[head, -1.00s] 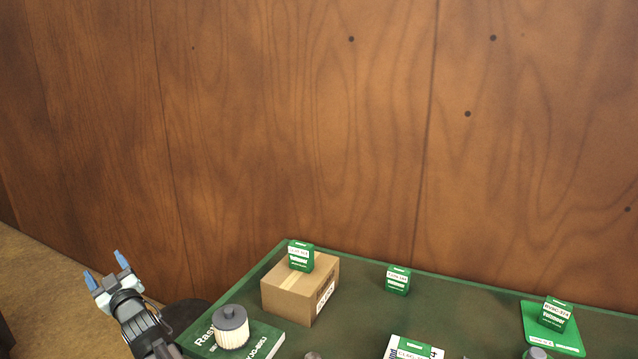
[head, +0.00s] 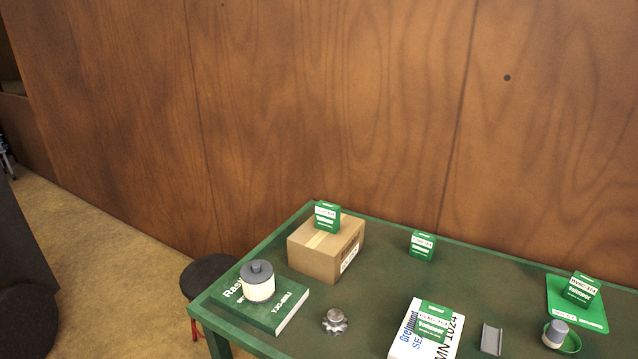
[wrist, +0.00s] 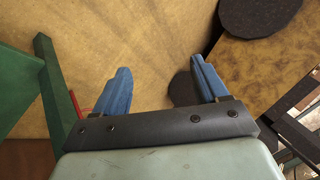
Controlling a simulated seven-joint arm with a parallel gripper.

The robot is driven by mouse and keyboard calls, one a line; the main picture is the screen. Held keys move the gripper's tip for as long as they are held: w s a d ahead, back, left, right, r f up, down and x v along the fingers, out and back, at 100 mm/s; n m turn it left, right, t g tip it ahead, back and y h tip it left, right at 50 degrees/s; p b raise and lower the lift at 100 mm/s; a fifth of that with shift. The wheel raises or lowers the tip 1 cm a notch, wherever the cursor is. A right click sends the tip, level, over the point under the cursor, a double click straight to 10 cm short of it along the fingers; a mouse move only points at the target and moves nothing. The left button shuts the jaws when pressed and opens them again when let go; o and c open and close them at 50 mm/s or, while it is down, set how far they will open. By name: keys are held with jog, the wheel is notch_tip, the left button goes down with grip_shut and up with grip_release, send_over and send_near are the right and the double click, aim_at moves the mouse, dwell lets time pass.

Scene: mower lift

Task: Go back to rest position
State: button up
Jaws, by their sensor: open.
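My gripper (wrist: 162,92) shows in the wrist view with its two blue fingers wide apart and nothing between them. It points down over the tan floor, beside the green edge of the table at the left of that view. In the head view my gripper and arm are out of the picture.
The green table (head: 385,231) carries a cardboard box (head: 315,258) with a small green carton (head: 327,216), a filter (head: 257,283) on a green book (head: 290,312), a gear (head: 335,321) and several other parts. A dark round stool (head: 205,275) stands by its left corner. Open floor (head: 110,235) lies left.

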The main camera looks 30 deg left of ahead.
jog(key=w+d+f+m+h, duration=0.15)
jog(key=w+d+f, duration=0.35)
jog(key=d, duration=0.6)
jog(key=w+d+f+m+h, duration=0.15)
jog(key=w+d+f, duration=0.35)
jog(key=d, duration=0.7)
jog(key=w+d+f+m+h, duration=0.15)
jog(key=w+d+f, duration=0.35)
jog(key=d, duration=0.6)
jog(key=s+d+f+m, duration=0.1)
jog(key=s+d+m, duration=0.1)
jog(key=d, duration=1)
jog(key=s+d+f+m+g+h, duration=0.1)
jog(key=s+d+f+m, duration=0.1)
jog(key=d, duration=1)
jog(key=s+d+f+m, duration=0.1)
jog(key=s+d+m, duration=0.3)
jog(key=d, duration=0.9)
jog(key=shift+s+f+m+g, duration=0.2)
jog(key=shift+f+m+g, duration=0.15)
jog(key=shift+m+g, duration=0.1)
jog(key=shift+d+h, duration=0.1)
jog(key=shift+h, duration=0.15)
